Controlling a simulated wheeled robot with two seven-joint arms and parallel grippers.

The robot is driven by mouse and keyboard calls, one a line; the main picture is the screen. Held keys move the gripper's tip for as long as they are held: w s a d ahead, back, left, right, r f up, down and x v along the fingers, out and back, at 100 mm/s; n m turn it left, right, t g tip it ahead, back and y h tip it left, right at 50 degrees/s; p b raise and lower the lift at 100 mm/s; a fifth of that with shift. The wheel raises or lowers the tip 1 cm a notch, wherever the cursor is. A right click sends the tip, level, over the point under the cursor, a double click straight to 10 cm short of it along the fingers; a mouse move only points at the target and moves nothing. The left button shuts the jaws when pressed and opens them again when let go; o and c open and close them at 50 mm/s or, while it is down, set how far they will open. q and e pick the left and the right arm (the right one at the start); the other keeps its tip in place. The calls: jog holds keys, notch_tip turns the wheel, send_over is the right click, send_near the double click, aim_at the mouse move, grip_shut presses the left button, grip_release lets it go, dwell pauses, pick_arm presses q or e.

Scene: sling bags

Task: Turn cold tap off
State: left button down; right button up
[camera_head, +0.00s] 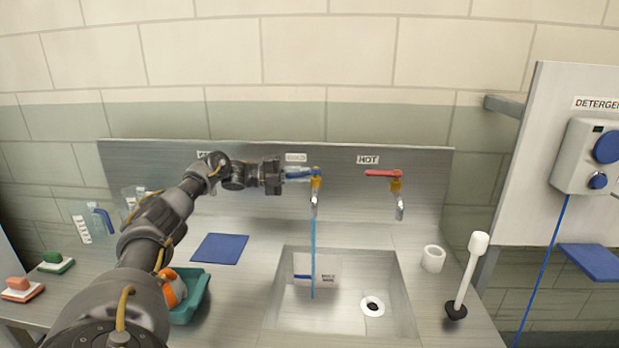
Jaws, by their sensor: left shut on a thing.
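The cold tap (315,190) is on the steel backsplash, with a blue lever and a brass-coloured body. A thin blue stream of water (313,250) runs from its spout into the sink (396,300). My left gripper (287,174) reaches in from the left and is shut on the blue lever (300,173), which points left toward it. The fingers partly hide the lever's end. The hot tap (396,190), with a red lever pointing left, stands to the right, and no water shows from it. My right gripper is not in view.
A blue mat (219,248) lies on the counter left of the sink. A teal tray (196,290) stands behind my left arm. A detergent dispenser (585,165) hangs at far right.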

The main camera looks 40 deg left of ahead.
pick_arm(q)
jog(key=shift+f, duration=0.1)
dwell(0.3)
jog(key=c, duration=1.4)
grip_release()
jog(key=shift+w+d, duration=0.1)
